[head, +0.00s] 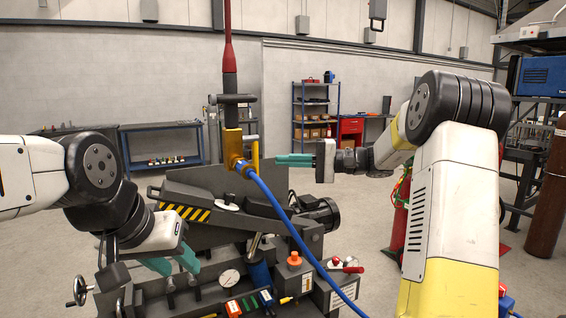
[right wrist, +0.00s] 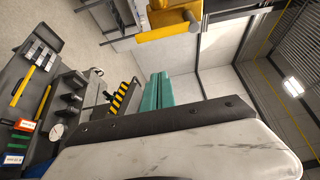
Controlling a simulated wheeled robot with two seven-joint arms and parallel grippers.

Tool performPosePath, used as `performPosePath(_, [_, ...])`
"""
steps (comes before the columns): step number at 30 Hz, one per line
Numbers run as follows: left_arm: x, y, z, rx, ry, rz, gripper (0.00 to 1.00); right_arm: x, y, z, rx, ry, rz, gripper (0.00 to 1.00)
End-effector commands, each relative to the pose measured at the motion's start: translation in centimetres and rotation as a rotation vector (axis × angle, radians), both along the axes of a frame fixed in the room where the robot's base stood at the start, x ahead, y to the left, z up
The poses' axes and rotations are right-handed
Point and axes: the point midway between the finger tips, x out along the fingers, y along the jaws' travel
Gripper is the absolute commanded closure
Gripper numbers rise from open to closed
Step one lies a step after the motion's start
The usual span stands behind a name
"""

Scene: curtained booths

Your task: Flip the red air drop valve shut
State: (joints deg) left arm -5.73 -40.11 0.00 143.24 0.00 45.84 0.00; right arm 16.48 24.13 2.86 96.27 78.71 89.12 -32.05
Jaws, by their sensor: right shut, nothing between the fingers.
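A red drop line (head: 228,40) hangs from above and ends in a dark grey fitting with a crossbar (head: 237,99). Below it is a yellow valve body (head: 232,142) with an upright yellow piece (head: 253,152) at its right side and a blue hose (head: 270,195) leaving it. My right gripper (head: 279,160) is shut and empty, its teal fingers pointing left, a little right of the yellow piece and apart from it. In the right wrist view the shut fingers (right wrist: 168,76) lie just below a yellow part (right wrist: 165,50). My left gripper (head: 182,270) is open and low, over the machine.
A grey machine with a striped guard (head: 185,212), a gauge (head: 229,278) and an orange knob (head: 294,259) stands below the valve. The blue hose crosses in front of it. A red cylinder (head: 400,215) is at right. A workbench (head: 160,127) and shelf stand far behind.

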Motion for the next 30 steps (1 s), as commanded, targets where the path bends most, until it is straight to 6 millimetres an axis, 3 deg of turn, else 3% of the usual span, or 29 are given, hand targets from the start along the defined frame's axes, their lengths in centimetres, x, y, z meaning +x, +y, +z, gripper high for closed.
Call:
performPosePath(9, [0.0,0.0,0.0,0.000,0.000,0.000,0.62,1.0,7.0,0.0,0.000,0.000,0.004,1.00])
performPosePath(18, [0.0,0.0,0.0,0.000,0.000,0.000,0.62,-2.5,6.2,0.0,-0.001,0.001,0.000,1.00])
performPosePath(30, [0.0,0.0,0.0,0.000,0.000,0.000,0.62,-2.9,6.1,0.0,-0.001,0.000,0.000,1.00])
